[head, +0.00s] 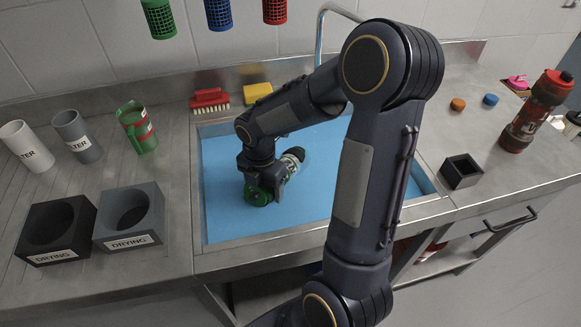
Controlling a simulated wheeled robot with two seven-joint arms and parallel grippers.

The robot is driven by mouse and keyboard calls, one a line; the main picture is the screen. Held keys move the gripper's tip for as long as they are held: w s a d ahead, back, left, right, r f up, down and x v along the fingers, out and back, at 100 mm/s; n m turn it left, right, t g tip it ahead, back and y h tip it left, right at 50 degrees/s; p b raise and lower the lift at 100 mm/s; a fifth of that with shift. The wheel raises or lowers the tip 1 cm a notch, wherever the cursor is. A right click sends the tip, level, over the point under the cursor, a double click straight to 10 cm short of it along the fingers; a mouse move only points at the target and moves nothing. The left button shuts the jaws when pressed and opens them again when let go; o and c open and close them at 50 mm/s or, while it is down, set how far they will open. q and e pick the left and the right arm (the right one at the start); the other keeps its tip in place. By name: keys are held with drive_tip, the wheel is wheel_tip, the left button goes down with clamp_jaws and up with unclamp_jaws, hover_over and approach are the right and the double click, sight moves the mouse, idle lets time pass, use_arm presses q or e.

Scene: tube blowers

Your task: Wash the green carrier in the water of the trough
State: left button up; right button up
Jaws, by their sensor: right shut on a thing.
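The trough (222,222) in the middle of the steel counter holds flat blue water. My right gripper (266,182) reaches down over the water and is shut on the green carrier (258,197). The carrier's green end shows at the lower left of the gripper, and a dark and pale end shows at its upper right. The gripper hides the middle of the carrier. I cannot tell how deep the carrier is in the water. My left gripper is not in view.
Left of the trough stand a green container (139,130), white (27,147) and grey (79,138) filter tubes, and black (56,229) and grey (129,217) drying blocks. Red (209,97) and yellow (257,93) brushes lie behind. A red bottle (535,112) and black box (461,171) stand right.

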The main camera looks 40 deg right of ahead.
wheel_tip(320, 180, up, 18)
drive_tip(key=p, duration=1.5)
drive_tip(key=shift+f, duration=0.1)
idle(1.0)
